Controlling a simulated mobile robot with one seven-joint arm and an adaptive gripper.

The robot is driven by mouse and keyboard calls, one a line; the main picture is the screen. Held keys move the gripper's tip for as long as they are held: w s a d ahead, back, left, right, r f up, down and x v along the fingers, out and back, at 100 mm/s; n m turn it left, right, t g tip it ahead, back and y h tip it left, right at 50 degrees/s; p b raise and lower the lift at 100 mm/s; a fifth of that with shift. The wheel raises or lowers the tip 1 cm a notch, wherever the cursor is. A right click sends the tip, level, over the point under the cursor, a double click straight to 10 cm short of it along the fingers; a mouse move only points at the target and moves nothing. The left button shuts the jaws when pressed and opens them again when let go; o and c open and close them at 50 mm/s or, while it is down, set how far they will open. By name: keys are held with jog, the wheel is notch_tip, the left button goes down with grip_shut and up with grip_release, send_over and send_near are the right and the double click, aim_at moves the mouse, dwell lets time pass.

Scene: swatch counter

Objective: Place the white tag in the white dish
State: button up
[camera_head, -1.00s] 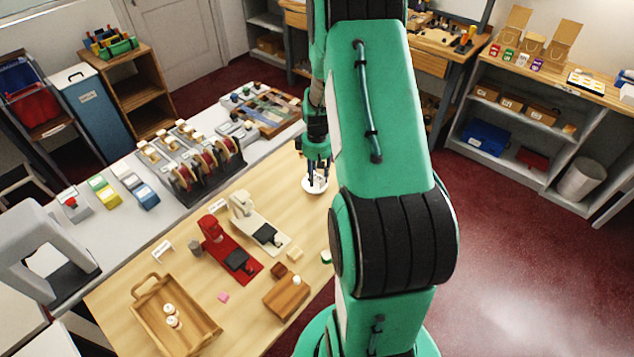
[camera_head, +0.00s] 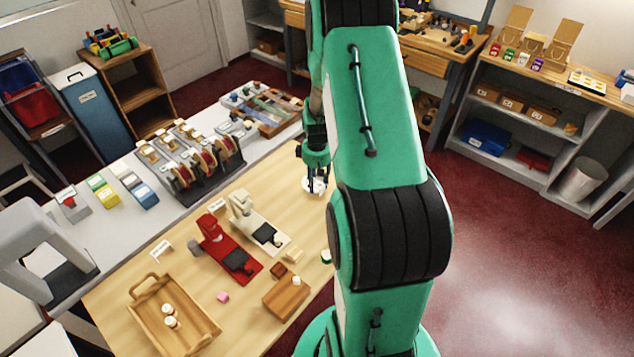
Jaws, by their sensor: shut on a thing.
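My gripper (camera_head: 316,190) points down at the far right part of the wooden counter, partly beside my green arm. Its dark fingers are over the white dish (camera_head: 306,186) and hide much of it. The fingers are closed on a small white thing, which looks like the white tag (camera_head: 317,185); its outline is hard to make out at this size. I cannot tell whether it touches the dish.
A red press (camera_head: 228,250) and a cream press (camera_head: 258,222) stand left of the dish. A wooden tray (camera_head: 205,335) with white round pieces, a wooden block (camera_head: 283,300) and a pink piece (camera_head: 222,297) are nearer. Counter around the dish is clear.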

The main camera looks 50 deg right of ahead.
aim_at(317, 181)
jog(key=shift+f, duration=0.3)
jog(key=o, duration=0.8)
jog(key=shift+r, duration=0.2)
notch_tip(317, 181, up, 13)
jog(key=shift+f+p, duration=0.1)
jog(key=shift+p, duration=1.05)
jog(key=shift+a, duration=0.1)
